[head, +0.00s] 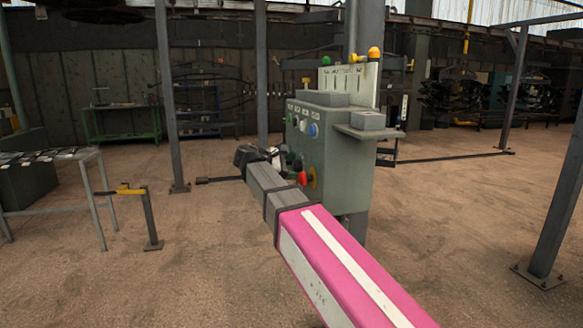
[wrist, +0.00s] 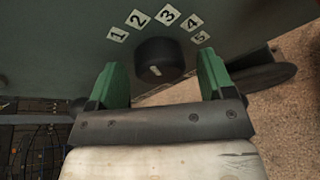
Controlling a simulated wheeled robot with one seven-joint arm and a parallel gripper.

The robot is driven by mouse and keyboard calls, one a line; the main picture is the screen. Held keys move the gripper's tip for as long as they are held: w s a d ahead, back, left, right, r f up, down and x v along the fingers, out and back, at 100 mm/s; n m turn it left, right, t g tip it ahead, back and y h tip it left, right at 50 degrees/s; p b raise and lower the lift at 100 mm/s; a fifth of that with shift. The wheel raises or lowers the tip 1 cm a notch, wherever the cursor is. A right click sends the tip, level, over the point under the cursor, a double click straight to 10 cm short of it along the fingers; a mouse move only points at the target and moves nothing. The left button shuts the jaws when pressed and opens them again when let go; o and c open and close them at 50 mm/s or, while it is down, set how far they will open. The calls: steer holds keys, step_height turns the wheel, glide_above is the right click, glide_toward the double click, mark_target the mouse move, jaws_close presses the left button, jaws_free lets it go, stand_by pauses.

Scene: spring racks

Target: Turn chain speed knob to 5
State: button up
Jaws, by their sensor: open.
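The chain speed knob (wrist: 160,58) is a black round knob on the green panel in the wrist view. Tags 1 to 5 arc around its top, with 5 (wrist: 200,37) at the right end. A short white mark shows on the knob's face; I cannot tell which number it points to. My gripper (wrist: 162,78) is open, its two green fingers on either side of the knob with gaps visible. In the head view my arm reaches the left face of the control box (head: 345,180); the fingers and the knob are hard to make out there.
The box carries red, green and blue buttons, with a yellow lamp (head: 374,53) on top. A small shelf (head: 368,131) juts out on its right. Grey posts stand around, and a metal table (head: 50,156) is at the left. Open floor lies on both sides.

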steer(key=c, duration=0.9)
steer(key=m, duration=0.1)
steer(key=m+t, duration=0.1)
steer(key=m, duration=0.1)
steer(key=shift+s+d+f+t, duration=0.1)
steer(key=shift+s+t, duration=0.05)
steer(key=shift+t, duration=0.15)
steer(key=m, duration=0.1)
steer(key=m+t, duration=0.1)
steer(key=m, duration=0.1)
steer(key=shift+f+m+t+h, duration=0.1)
steer(key=shift+m+t+h, duration=0.2)
steer(key=m+t+h, duration=0.1)
steer(key=m, duration=0.3)
steer(key=shift+f, duration=0.1)
steer(key=m, duration=0.2)
steer(key=m+h, duration=0.1)
steer(key=m, duration=0.2)
steer(key=shift+h, duration=0.3)
